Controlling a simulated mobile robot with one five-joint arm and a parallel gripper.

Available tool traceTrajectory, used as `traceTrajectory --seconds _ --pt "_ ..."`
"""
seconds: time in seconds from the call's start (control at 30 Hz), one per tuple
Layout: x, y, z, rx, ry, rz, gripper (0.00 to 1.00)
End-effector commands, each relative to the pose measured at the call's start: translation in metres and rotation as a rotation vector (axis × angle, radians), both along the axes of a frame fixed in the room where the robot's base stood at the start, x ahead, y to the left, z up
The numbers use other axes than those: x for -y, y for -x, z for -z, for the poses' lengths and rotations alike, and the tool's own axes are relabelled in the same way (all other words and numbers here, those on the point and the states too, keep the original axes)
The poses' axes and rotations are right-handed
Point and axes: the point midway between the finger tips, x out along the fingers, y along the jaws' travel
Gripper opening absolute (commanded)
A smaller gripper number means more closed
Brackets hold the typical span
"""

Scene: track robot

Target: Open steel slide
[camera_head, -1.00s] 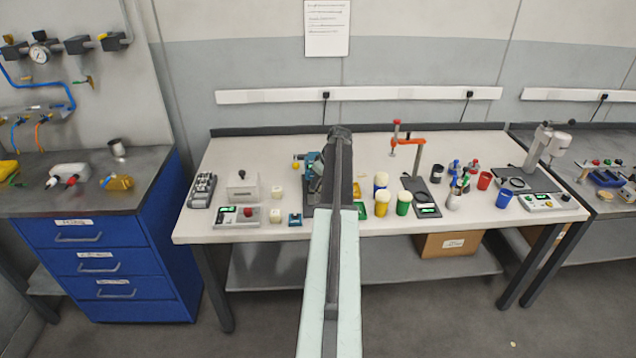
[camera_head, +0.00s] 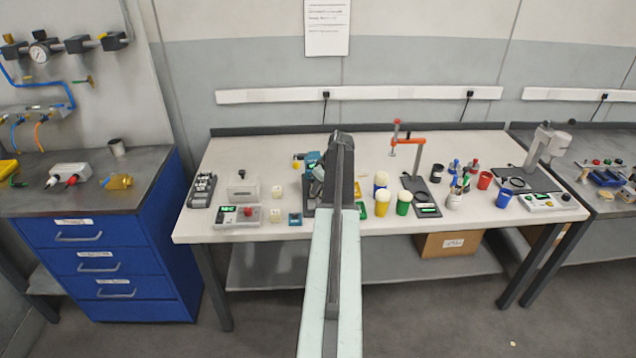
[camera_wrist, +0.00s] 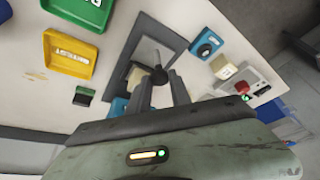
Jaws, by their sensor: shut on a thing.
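In the wrist view my gripper (camera_wrist: 160,80) is shut on a small round black knob (camera_wrist: 158,74). A thin steel-coloured rod stands out beyond the knob, over a dark grey base plate (camera_wrist: 178,38). The knob and rod seem to belong to the steel slide, but the slide's body is mostly hidden by my fingers, so I cannot tell how far open it is. In the head view a teal device (camera_head: 312,160) on the bench shows partly behind my arm. My gripper is hidden there.
In the wrist view, a yellow tray (camera_wrist: 48,52), a blue block (camera_wrist: 207,43), a cream cube (camera_wrist: 223,66) and a red-knobbed box (camera_wrist: 245,85) lie close by. In the head view, yellow and green cups (camera_head: 404,202) and an orange-armed stand (camera_head: 408,141) are right of my arm.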

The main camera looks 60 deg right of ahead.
Motion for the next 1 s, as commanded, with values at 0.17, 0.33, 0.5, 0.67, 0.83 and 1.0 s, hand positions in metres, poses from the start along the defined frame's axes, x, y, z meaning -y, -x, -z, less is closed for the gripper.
traceTrajectory --seconds 0.17,0.33,0.5,0.67,0.83,1.0 --pt "-0.047 0.033 0.0 -0.001 -0.001 0.0 0.0" --pt "-0.07 0.049 0.0 -0.001 -0.001 -0.001 0.0" --pt "-0.074 0.052 0.0 -0.002 -0.002 -0.002 0.0" --pt "-0.075 0.053 0.001 -0.003 -0.005 -0.003 0.0" --pt "-0.075 0.053 0.001 -0.004 -0.004 -0.002 0.47" --pt "-0.074 0.052 0.001 -0.003 -0.002 -0.002 0.47"
